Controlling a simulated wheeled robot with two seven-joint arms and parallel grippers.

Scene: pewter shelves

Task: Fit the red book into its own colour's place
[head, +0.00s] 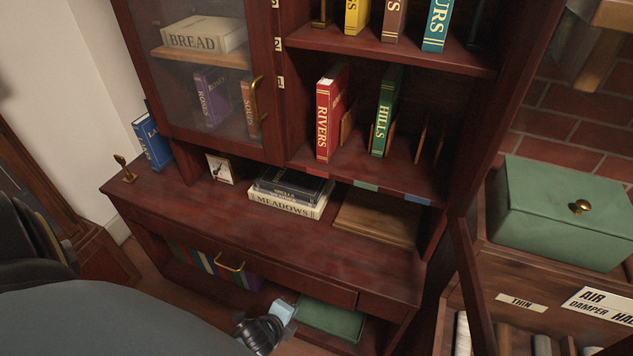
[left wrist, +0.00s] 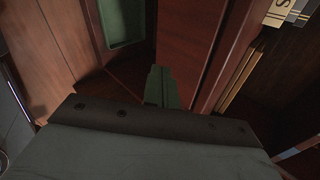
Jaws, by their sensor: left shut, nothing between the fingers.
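The red book, RIVERS (head: 322,125), stands upright on the middle shelf in the head view, at the left end beside a wooden divider (head: 348,124). The green book, HILLS (head: 382,115), stands to its right between dividers. My left gripper (head: 282,311) is low in front of the cabinet, left of a green tray (head: 332,318). Its shut, empty fingers show in the left wrist view (left wrist: 162,86). My right gripper is out of view.
The desk top holds a cream book, MEADOWS (head: 285,206), under dark books, and a flat wooden stack (head: 376,220). A glass door (head: 205,75) closes the left compartment. A blue book (head: 152,141) leans at the left. A green box (head: 560,210) stands at the right.

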